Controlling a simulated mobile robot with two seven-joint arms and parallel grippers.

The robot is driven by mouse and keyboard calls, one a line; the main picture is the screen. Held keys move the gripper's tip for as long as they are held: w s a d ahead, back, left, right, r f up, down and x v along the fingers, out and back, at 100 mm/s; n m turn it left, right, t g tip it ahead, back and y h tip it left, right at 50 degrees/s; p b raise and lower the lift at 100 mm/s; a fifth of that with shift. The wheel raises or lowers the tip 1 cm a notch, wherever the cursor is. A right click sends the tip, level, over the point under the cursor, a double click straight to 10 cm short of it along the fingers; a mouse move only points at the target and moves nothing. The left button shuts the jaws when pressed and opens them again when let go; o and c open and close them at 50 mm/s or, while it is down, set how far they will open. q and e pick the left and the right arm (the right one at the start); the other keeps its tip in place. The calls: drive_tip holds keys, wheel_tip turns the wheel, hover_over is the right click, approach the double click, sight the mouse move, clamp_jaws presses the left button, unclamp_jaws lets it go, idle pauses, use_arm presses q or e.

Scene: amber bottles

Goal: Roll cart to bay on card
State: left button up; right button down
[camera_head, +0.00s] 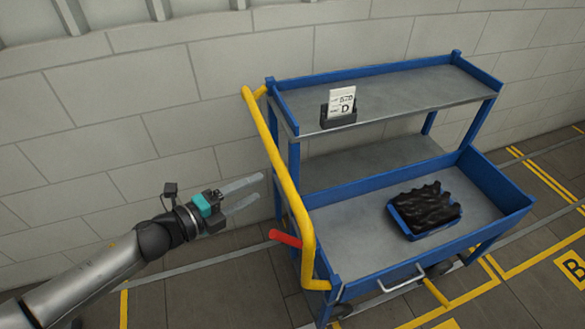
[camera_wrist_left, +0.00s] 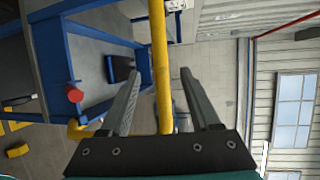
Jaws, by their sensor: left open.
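The blue cart (camera_head: 390,75) stands against the block wall, with grey shelves and a yellow push handle (camera_head: 272,150) on its left side. A card (camera_head: 342,102) reading D sits in a dark holder on the top shelf. My left gripper (camera_head: 250,192) is open and empty, just left of the handle. In the left wrist view the yellow handle (camera_wrist_left: 160,70) runs between the open fingers (camera_wrist_left: 158,98), beyond or at their tips; contact cannot be told. A red grip (camera_head: 286,238) sticks out low on the handle side. My right gripper is not in view.
A blue tray with a black lumpy thing (camera_head: 425,208) lies on the cart's lower deck. Yellow floor lines mark bays on the right, one with a B sign (camera_head: 574,268). The wall is close behind the cart; floor is open in front and right.

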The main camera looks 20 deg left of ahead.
use_arm(q)
drive_tip(key=x, duration=1.2)
drive_tip(key=shift+w, duration=0.25)
drive_tip(key=shift+d+f, duration=0.1)
clamp_jaws()
idle(1.0)
